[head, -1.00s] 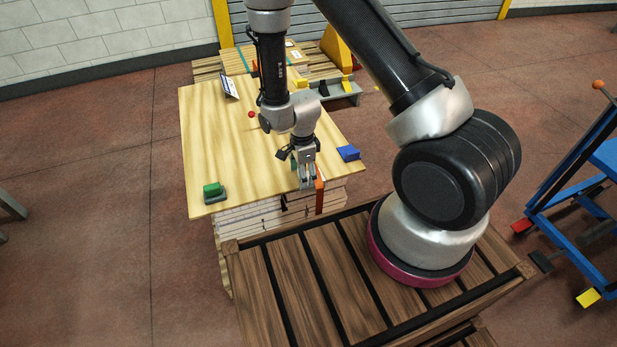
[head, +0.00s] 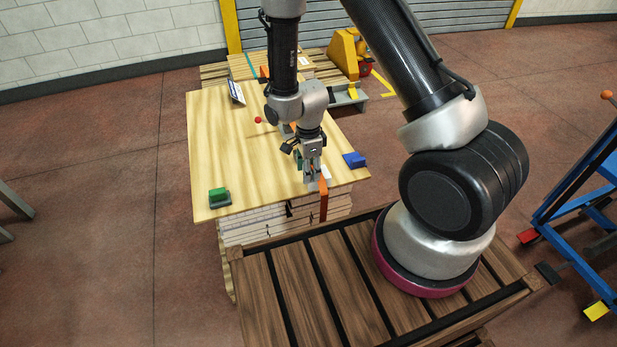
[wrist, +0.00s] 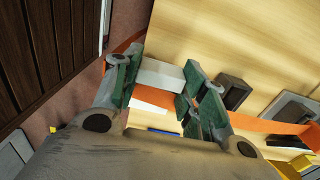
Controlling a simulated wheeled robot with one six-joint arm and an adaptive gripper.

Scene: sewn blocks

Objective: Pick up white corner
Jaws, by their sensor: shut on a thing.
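The white corner (wrist: 160,75) is a small pale block, held between the green-padded fingers of my gripper (wrist: 155,88) in the wrist view. My gripper is shut on it. In the head view my gripper (head: 314,178) is over the near edge of the wooden table (head: 225,140), and a bit of the white corner (head: 326,172) shows beside the fingers. The fingers hide part of it, and I cannot tell how far it is above the table.
An orange strap (head: 323,201) runs down the table's near side by my gripper. A blue block (head: 354,159) lies close on the right. A green block (head: 219,196) sits at the near left corner, and a red ball (head: 258,119) is farther back.

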